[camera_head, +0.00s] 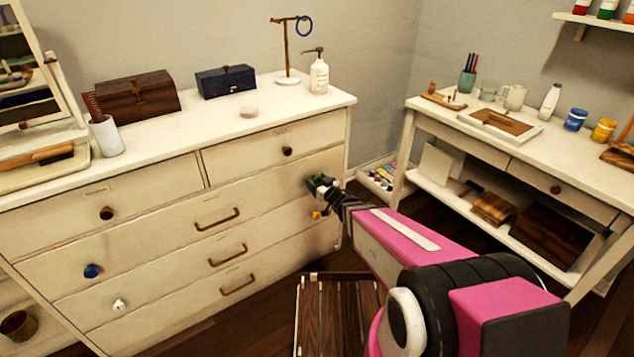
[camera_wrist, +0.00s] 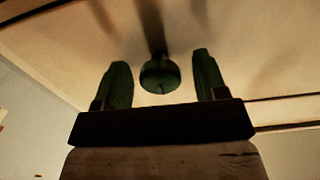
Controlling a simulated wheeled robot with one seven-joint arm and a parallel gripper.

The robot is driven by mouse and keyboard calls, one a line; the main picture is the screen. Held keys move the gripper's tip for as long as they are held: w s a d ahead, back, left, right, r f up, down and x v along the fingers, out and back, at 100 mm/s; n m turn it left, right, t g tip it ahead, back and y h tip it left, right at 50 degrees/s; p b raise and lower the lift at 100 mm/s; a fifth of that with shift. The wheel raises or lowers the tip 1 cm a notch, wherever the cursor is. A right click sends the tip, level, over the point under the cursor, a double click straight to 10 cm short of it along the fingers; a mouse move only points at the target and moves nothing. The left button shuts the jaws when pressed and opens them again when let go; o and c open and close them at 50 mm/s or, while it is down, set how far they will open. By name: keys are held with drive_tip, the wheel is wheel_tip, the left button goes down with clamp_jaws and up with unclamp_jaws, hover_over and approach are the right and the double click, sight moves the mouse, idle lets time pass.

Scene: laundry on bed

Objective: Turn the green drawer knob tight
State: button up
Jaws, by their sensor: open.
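The green drawer knob (camera_wrist: 160,74) shows in the wrist view as a dark round knob on the pale drawer front. My gripper (camera_wrist: 160,85) is open, with one green-padded finger on each side of the knob. A gap shows between the knob and each finger, so neither finger seems to touch it. In the head view my gripper (camera_head: 320,184) reaches the right end of the dresser's second drawer row (camera_head: 265,192). There the gripper largely hides the knob, and I cannot tell knob from fingertips.
The white dresser (camera_head: 180,145) also has a blue knob (camera_head: 92,271), a white knob (camera_head: 119,304) and a yellow knob (camera_head: 318,215), the last just below my gripper. A slatted wooden stool (camera_head: 335,318) stands below my arm. A side table (camera_head: 560,170) stands at the right.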

drive_tip(key=v, duration=1)
drive_tip(key=shift+s+d, duration=0.1)
drive_tip(key=shift+d, duration=0.1)
